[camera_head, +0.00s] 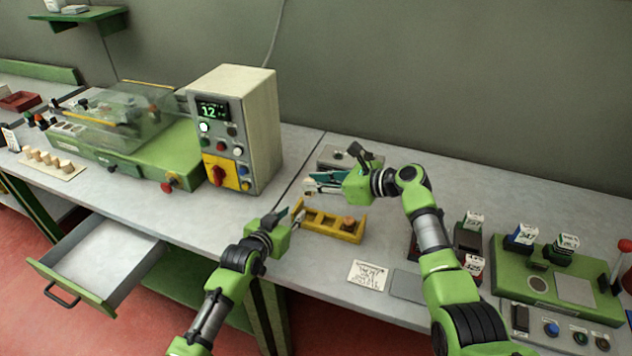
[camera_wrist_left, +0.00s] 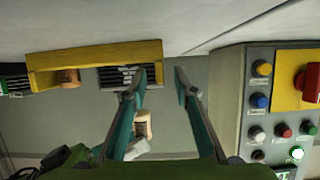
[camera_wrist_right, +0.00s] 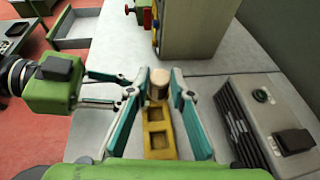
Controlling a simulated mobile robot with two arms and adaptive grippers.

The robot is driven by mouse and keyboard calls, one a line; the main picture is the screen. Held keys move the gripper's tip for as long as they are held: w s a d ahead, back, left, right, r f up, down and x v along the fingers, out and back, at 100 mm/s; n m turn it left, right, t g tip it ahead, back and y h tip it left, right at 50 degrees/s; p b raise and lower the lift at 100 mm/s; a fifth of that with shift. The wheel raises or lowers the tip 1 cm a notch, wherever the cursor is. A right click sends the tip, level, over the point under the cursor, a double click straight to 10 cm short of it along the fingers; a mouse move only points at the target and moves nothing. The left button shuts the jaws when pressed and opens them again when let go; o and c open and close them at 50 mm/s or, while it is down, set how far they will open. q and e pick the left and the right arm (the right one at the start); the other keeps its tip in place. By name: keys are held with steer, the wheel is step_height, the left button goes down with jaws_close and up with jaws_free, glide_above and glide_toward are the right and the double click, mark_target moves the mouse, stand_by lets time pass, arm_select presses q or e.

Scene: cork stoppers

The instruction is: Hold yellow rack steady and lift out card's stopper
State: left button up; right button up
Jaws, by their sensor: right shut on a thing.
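The yellow rack (camera_head: 318,228) stands on the bench, with one cork stopper (camera_head: 349,223) in its right part and empty pockets to the left. In the right wrist view, two empty pockets of the rack (camera_wrist_right: 147,140) show. My right gripper (camera_head: 308,184) is shut on a pale cork stopper (camera_wrist_right: 158,84), held above and behind the rack. My left gripper (camera_head: 300,214) is at the rack's left end with its fingers apart. In the left wrist view, the rack's end (camera_wrist_left: 120,55) lies beyond the fingertips. A white handwritten card (camera_head: 368,275) lies in front; its writing is unreadable.
A control box (camera_head: 240,130) stands left of the rack. A grey device (camera_head: 340,158) is behind my right gripper. A green station (camera_head: 560,280) and dark holders with labelled blocks (camera_head: 469,235) stand at the right. An open drawer (camera_head: 95,260) juts out at front left.

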arm_select(q)
steer(key=v, duration=1.2)
